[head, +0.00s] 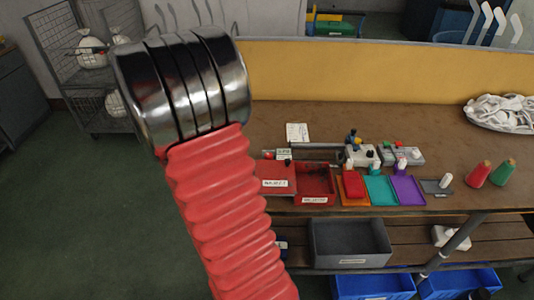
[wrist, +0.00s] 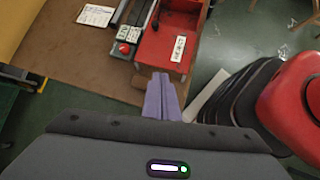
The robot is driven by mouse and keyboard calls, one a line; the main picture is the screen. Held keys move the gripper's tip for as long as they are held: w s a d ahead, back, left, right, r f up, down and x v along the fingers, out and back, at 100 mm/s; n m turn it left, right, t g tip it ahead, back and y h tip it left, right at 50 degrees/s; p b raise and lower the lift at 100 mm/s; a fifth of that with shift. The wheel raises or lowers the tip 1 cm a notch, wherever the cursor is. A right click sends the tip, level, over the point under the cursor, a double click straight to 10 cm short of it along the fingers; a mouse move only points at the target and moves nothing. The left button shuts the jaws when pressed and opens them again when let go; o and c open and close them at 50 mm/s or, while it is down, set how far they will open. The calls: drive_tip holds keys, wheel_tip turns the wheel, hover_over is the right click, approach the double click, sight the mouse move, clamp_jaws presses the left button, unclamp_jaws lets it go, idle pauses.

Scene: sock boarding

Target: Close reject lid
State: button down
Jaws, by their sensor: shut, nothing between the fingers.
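The reject lid (head: 276,168) is a flat red panel with a white label, folded open to the left of the red reject bin (head: 316,182). The bin's dark inside is uncovered in the head view. In the wrist view the lid (wrist: 158,52) fills the top middle, with its label towards the right and part of the bin (wrist: 184,6) beyond it at the top edge. My gripper (wrist: 163,78) shows there as two purple fingers, shut and empty, near the lid's near edge. Contact with the lid cannot be told. In the head view my gripper is not visible.
A small box with a red button (wrist: 124,48) sits beside the lid. Red, teal and purple trays (head: 380,190) and small devices (head: 362,155) stand right of the bin. A grey crate (head: 350,243) is on the shelf below. Two thread cones (head: 480,174) stand at right.

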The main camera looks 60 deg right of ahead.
drive_tip(key=s+d+f+n+g, duration=0.1)
drive_tip(key=d+f, duration=0.1)
drive_tip(key=d, duration=0.3)
drive_tip(key=shift+s+d+f+g, duration=0.25)
drive_tip(key=shift+d+g, duration=0.05)
approach(275, 168)
drive_tip(key=x, duration=0.4)
drive_tip(key=shift+r, duration=0.15)
drive_tip(key=shift+s+d, duration=1.1)
drive_tip(key=shift+s, duration=0.15)
drive_tip(key=shift+s+d, duration=0.25)
drive_tip(key=shift+s, duration=0.05)
